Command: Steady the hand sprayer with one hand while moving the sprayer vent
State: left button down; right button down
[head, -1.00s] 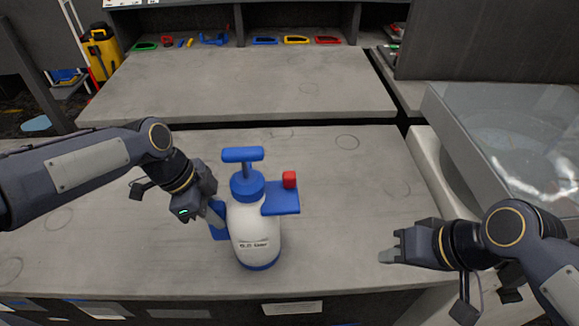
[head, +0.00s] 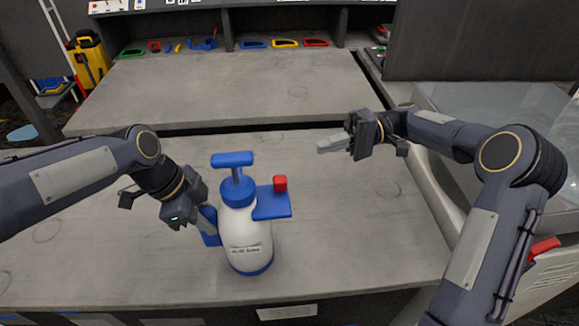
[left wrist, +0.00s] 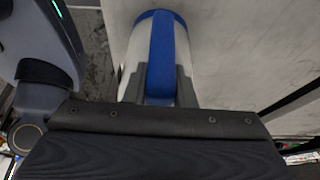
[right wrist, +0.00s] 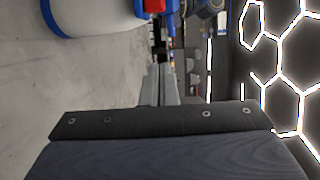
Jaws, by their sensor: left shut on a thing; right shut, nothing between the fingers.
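The hand sprayer (head: 245,238) stands upright near the front of the table. It has a white body, blue base, blue pump handle and a blue arm on its right side. The red vent (head: 280,183) sits on top of that blue arm. My left gripper (head: 207,218) is shut on the blue handle (left wrist: 161,60) at the sprayer's left side. My right gripper (head: 333,143) is shut and empty, raised above the table to the right of and beyond the vent, apart from it. The right wrist view shows part of the sprayer (right wrist: 100,18) and the red vent (right wrist: 154,6) at the top.
The grey table (head: 350,240) is otherwise clear around the sprayer. A second grey surface (head: 220,90) lies behind a gap. Coloured tools (head: 285,43) line the back shelf. A glass-topped unit (head: 490,105) stands at the right. A yellow container (head: 90,60) is at the far left.

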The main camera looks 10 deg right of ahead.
aim_at(280, 183)
jog(key=shift+w+d+f+y, duration=0.25)
jog(key=shift+w+y, duration=0.15)
jog(key=shift+w, duration=0.15)
jog(key=shift+a, duration=0.1)
jog(key=s+a, duration=0.6)
jog(key=a, duration=0.3)
jog(key=shift+s+a, duration=0.25)
jog(key=shift+a, duration=0.05)
jog(key=shift+s, duration=2.55)
